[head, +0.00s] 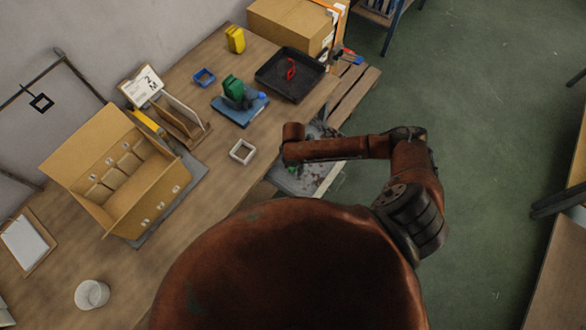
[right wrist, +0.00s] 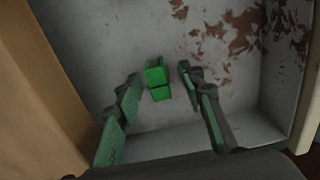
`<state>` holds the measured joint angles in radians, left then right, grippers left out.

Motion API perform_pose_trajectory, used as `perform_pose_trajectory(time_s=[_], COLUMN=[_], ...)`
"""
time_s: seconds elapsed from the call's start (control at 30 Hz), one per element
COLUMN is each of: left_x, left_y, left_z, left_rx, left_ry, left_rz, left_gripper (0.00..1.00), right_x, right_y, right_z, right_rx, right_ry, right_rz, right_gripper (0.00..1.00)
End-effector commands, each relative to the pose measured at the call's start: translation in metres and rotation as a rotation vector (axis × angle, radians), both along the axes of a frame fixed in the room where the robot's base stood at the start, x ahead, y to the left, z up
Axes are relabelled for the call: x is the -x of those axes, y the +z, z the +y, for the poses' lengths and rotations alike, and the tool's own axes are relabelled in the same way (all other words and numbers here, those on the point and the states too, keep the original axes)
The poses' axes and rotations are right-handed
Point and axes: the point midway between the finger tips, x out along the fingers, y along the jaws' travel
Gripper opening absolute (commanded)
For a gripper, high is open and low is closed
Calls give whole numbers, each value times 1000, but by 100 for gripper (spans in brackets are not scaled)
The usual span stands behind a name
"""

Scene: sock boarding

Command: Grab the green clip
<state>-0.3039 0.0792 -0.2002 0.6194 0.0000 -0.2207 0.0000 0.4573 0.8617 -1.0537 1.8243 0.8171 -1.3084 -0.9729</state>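The green clip (right wrist: 157,80) lies on the floor of a worn grey metal drawer or tray (right wrist: 100,35) in the right wrist view. My right gripper (right wrist: 160,73) is open, with one green-padded finger to the left of the clip and one to the right. Gaps show between the fingers and the clip. In the head view my right arm reaches over the tray (head: 325,180) beside the table, and its gripper is mostly hidden under the wrist. My left gripper is not in view.
Tray walls stand close to the fingers, and a brown wooden side (right wrist: 25,90) is at left. On the table (head: 215,190) are an open cardboard box (head: 150,195), a white square frame (head: 243,152), a black tray (head: 285,85), a green object (head: 233,88) and a glass (head: 92,295).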

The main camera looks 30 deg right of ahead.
Motion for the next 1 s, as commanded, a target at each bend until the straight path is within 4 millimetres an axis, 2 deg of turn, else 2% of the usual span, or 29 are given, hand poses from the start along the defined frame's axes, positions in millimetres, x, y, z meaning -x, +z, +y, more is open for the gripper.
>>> perform_pose_trajectory(time_s=[0.23, 0.67, 1.0], left_x=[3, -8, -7], left_y=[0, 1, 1], left_z=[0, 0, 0], left_rx=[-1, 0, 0], left_ry=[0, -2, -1], left_rz=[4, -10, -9], left_gripper=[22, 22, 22], right_x=[0, -1, -1], right_y=[0, 0, 4], right_z=[0, 0, 0], right_rx=[1, 1, 1], right_ry=[0, 0, 0], right_rz=[-1, -1, -1], right_gripper=[35, 5, 5])
